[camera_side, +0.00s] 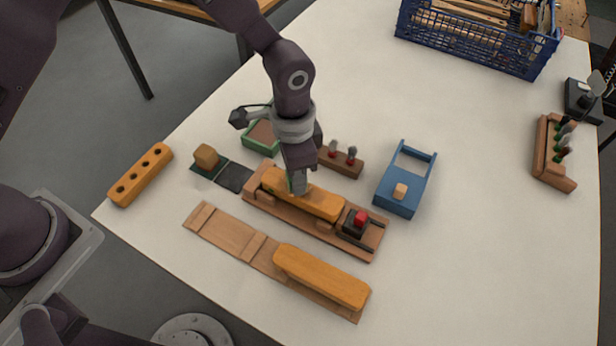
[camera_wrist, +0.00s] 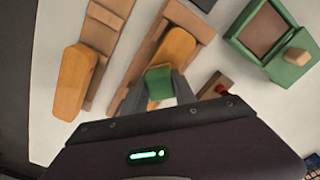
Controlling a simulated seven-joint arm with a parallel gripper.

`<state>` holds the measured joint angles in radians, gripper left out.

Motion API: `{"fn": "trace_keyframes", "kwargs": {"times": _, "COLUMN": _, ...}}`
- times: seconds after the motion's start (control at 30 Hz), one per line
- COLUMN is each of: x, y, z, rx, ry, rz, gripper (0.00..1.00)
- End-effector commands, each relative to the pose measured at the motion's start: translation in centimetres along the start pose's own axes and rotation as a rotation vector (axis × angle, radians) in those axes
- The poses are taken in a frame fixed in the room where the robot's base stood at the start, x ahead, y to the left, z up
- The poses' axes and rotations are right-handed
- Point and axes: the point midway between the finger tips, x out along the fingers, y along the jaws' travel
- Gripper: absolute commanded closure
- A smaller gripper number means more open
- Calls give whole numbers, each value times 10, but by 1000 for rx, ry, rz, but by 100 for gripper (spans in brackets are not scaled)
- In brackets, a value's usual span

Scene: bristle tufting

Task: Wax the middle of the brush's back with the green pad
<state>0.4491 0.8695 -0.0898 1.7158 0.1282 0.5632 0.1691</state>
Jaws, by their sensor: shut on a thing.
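An orange wooden brush (camera_side: 320,205) lies back up in a brown wooden fixture (camera_side: 258,201) in the side view. The brush also shows in the wrist view (camera_wrist: 178,52), partly hidden by the pad. My gripper (camera_side: 298,188) points down over the brush, a little left of its middle. It is shut on the green pad (camera_wrist: 159,82), which sits between the fingertips in the wrist view. In the side view only a thin green edge of the pad shows. The pad is at or just above the brush's back; I cannot tell whether it touches.
A second brush (camera_side: 320,277) lies on a plank in front. A red-topped clamp (camera_side: 360,219) stands at the fixture's right end. A green tray (camera_side: 262,148), a pegged block (camera_side: 340,162) and a blue tray (camera_side: 397,207) stand behind.

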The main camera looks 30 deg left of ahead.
Motion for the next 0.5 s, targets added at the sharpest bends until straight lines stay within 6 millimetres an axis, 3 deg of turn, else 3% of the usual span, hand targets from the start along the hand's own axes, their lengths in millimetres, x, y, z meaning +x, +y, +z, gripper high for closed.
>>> {"fn": "trace_keyframes", "kwargs": {"times": 0.5, "x": 0, "y": -26, "z": 27, "rx": 3, "ry": 1, "rz": 0, "gripper": 100}}
